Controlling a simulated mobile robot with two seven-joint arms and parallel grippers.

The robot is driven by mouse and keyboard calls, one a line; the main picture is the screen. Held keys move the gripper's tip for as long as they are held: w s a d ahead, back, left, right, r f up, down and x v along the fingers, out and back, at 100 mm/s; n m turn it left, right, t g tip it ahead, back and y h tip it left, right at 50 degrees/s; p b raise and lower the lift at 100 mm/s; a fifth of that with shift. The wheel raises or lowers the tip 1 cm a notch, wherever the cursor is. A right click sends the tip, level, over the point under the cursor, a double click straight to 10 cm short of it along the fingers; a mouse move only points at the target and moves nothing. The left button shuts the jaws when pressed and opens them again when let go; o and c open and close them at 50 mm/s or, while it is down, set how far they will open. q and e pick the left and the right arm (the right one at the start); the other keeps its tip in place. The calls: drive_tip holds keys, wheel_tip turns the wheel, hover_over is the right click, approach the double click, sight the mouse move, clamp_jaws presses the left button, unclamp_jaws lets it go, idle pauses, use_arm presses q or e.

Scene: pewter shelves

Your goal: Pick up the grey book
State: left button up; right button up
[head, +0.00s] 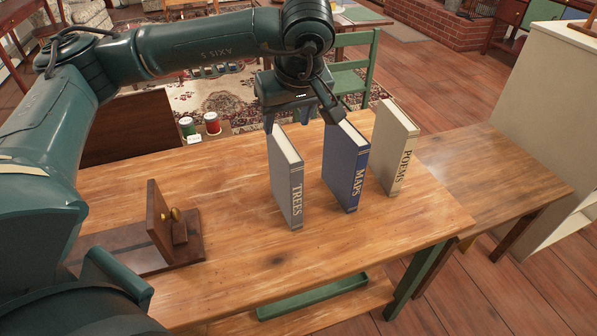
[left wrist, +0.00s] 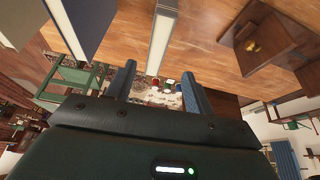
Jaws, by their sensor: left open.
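The grey book (head: 288,190), with TREES on its spine, stands upright on the wooden table (head: 235,255). My left gripper (head: 302,122) is at the book's far end, with its fingers spread and nothing held. In the left wrist view the grey book (left wrist: 161,40) lines up with the gap between the two fingers of my left gripper (left wrist: 158,80). I cannot tell whether its far edge is inside that gap. My right gripper is not in view.
A blue MAPS book (head: 347,170) stands close to the right of the grey one, with a cream POEMS book (head: 396,150) beyond it. A dark wooden bookend (head: 165,225) is at left. Red (head: 212,123) and green (head: 187,127) containers are behind the table. The front middle is clear.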

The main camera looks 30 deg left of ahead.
sight(284, 142)
use_arm(q)
drive_tip(key=x, duration=0.6)
drive_tip(key=shift+s+f, duration=0.1)
drive_tip(key=shift+s, duration=0.15)
drive_tip(key=x, duration=0.2)
drive_tip(key=w+x, duration=0.1)
drive_tip(key=x, duration=0.2)
drive_tip(key=shift+f+p, duration=0.15)
drive_tip(key=shift+p, duration=0.2)
drive_tip(key=shift+w+a+f, duration=0.15)
drive_tip(key=shift+f, duration=0.25)
drive_tip(key=shift+f, duration=0.25)
drive_tip(key=shift+c, duration=0.4)
clamp_jaws()
drive_tip(key=shift+r, duration=0.1)
idle(0.3)
